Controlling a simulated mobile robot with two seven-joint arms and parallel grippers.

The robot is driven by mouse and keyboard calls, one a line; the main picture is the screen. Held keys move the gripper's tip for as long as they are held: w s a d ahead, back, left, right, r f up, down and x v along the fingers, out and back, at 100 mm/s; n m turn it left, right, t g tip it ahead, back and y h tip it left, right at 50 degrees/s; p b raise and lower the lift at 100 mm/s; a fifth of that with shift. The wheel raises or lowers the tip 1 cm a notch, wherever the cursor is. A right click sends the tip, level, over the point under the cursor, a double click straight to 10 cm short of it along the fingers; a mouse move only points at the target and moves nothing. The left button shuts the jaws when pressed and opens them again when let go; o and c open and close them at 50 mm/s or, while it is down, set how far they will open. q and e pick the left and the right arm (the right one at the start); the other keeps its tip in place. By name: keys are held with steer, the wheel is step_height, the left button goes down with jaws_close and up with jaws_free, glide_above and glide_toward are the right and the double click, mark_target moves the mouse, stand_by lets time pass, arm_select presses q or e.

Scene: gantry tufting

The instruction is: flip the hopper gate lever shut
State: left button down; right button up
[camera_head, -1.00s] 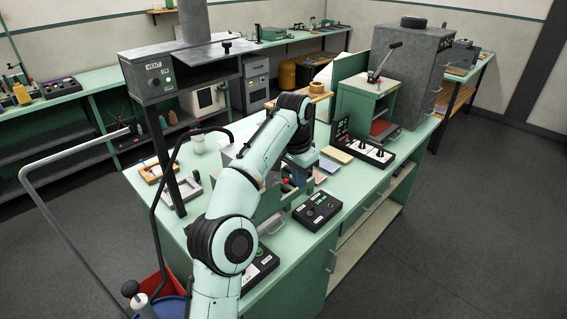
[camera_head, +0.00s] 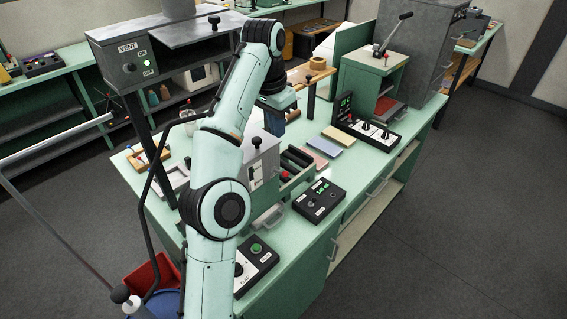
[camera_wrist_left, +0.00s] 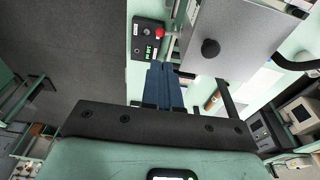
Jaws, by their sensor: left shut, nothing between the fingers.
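A grey box-shaped unit (camera_head: 262,160) stands on the green bench, with a pale slotted plate on its front and a small dark knob on top. It looks like the hopper, but I cannot tell which part is its gate lever. My left gripper (camera_head: 274,124) is shut and empty, pointing down just behind and above that unit, apart from it as far as I can see. Its dark blue fingers show together in the left wrist view (camera_wrist_left: 165,86). My left forearm hides part of the unit's left side. My right gripper is not in view.
A control box with a green display (camera_head: 319,200) sits at the bench front. A switch panel (camera_head: 367,129) and a green stand with a black-handled lever (camera_head: 391,40) are to the right. The vent box (camera_head: 134,62) overhangs at left.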

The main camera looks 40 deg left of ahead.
arm_select(q)
steer(key=shift+w+f, duration=0.1)
glide_toward(285, 172)
steer(key=f, duration=0.4)
steer(key=w+f, duration=0.1)
steer(key=f, duration=0.1)
steer(key=shift+w+f, duration=0.1)
steer(key=shift+f, duration=0.3)
